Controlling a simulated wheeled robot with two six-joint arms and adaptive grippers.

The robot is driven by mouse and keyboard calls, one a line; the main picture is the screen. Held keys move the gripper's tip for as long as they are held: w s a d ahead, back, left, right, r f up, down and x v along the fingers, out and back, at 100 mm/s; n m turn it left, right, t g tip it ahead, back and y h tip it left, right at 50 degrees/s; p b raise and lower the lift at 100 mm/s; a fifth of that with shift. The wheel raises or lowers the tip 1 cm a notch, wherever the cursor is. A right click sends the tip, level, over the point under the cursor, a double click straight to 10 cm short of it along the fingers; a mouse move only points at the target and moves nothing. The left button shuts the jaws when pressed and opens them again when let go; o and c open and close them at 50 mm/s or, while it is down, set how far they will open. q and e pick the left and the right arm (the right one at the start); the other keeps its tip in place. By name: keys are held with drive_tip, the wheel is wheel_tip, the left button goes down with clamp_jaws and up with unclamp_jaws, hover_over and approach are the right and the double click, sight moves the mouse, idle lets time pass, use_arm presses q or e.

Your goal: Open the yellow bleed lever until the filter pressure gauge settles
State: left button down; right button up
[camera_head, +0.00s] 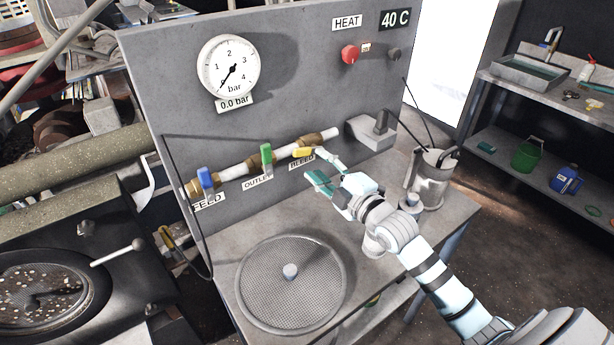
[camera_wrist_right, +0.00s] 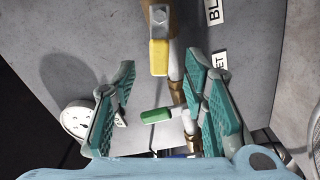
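In the right wrist view, the yellow lever (camera_wrist_right: 159,56) shows ahead, between the spread teal fingers (camera_wrist_right: 160,78); I see no contact. The pressure gauge (camera_head: 229,67) has its needle at 0, and its plate reads 0.0 bar. My left gripper is not in view.
A green outlet lever (camera_head: 266,155) and a blue feed lever (camera_head: 205,178) stand across the same pipe, to the left. A round mesh screen (camera_head: 291,284) lies on the bench below. A metal can (camera_head: 431,182) stands at the right. A red HEAT knob (camera_head: 350,54) is higher up.

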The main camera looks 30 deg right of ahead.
sight(306, 153)
drive_tip(key=w, duration=0.1)
drive_tip(key=w+b, duration=0.1)
drive_tip(key=w, duration=0.1)
drive_tip(key=w+b, duration=0.1)
drive_tip(key=w, duration=0.1)
drive_tip(key=shift+w+a+f, duration=0.15)
drive_tip(key=shift+a+f, duration=0.05)
drive_tip(key=shift+a, duration=0.15)
drive_tip(key=shift+w+a+r, duration=0.1)
drive_tip(key=shift+w+r, duration=0.15)
drive_tip(key=shift+w, duration=0.05)
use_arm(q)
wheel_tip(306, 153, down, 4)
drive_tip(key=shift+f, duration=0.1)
use_arm(e)
clamp_jaws()
